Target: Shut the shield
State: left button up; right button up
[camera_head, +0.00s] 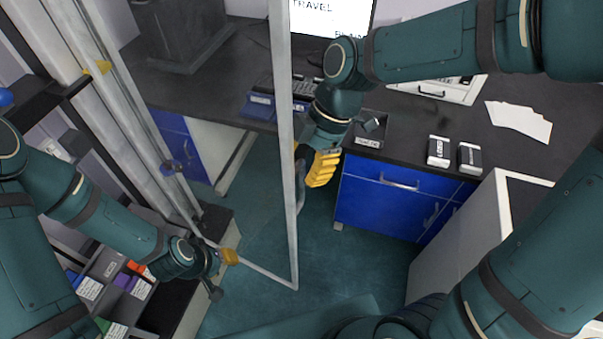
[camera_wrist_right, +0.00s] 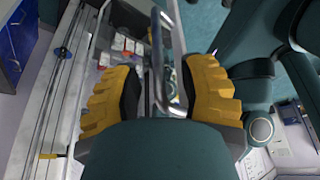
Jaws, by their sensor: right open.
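The shield is a clear panel in a grey metal frame (camera_head: 287,130). In the head view it stands swung open, its free upright edge out over the floor. A curved metal handle (camera_head: 300,186) sits on that edge. My right gripper (camera_head: 318,168) is at the handle with its yellow fingers apart. In the right wrist view the handle (camera_wrist_right: 181,88) lies between the open fingers of the right gripper (camera_wrist_right: 162,80); I cannot tell whether they touch it. My left gripper (camera_head: 226,257) is low at the left, near the frame's bottom bar, its opening unclear.
The machine's rail frame (camera_head: 130,105) and a shelf with coloured boxes (camera_head: 118,285) stand at the left. A dark bench with a keyboard (camera_head: 290,87), a tray (camera_head: 368,142) and two small boxes (camera_head: 439,151) is behind. Blue drawers (camera_head: 385,195) are below it. Open floor (camera_head: 260,225) lies between.

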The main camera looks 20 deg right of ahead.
jog(key=shift+x, duration=1.3)
grip_shut()
